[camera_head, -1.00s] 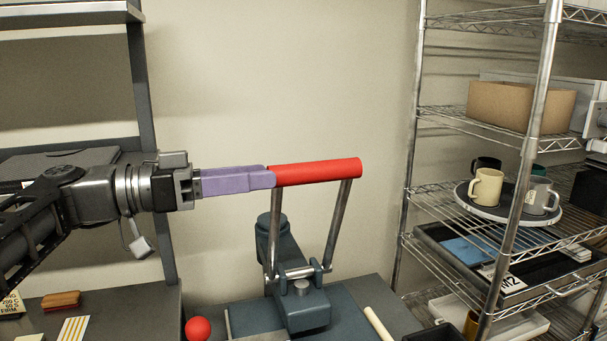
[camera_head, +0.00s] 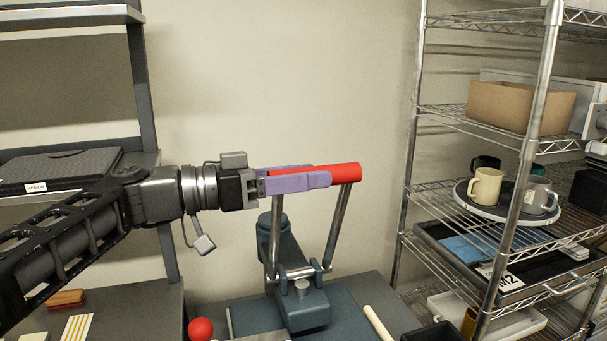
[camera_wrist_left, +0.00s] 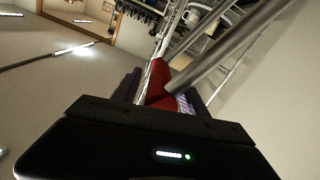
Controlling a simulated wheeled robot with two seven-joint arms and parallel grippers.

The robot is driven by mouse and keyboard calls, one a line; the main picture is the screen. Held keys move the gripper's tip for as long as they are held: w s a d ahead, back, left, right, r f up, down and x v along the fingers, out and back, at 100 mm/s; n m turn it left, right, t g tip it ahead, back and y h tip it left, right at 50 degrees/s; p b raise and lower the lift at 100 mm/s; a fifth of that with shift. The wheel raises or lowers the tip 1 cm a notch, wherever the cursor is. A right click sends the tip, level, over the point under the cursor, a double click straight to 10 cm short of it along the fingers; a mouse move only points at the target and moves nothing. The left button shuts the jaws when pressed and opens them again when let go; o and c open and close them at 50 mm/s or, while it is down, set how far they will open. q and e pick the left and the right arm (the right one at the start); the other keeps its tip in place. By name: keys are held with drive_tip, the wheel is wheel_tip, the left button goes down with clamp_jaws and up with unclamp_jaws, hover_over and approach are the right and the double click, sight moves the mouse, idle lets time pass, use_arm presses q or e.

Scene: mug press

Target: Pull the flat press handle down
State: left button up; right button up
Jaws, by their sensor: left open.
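The press handle is a red bar (camera_head: 345,173) on two grey metal arms, which stand up from the dark blue-green press (camera_head: 304,309). The handle is raised, with its red bar high above the press body. My left gripper (camera_head: 322,180) has its purple fingers alongside the left part of the red bar, one on the near side. In the left wrist view the red bar (camera_wrist_left: 158,82) lies between the two fingers, with a metal arm crossing beside it. The jaws are open around the bar. My right gripper is not in view.
A wire rack on the right holds a round tray (camera_head: 510,214) with mugs, a cardboard box (camera_head: 505,106) and a black tray. A red ball (camera_head: 200,329) is left of the press. A grey shelf stands at the left. The wall behind the handle is bare.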

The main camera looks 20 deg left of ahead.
use_arm(q)
drive_tip(key=shift+c, duration=0.4)
clamp_jaws()
idle(0.9)
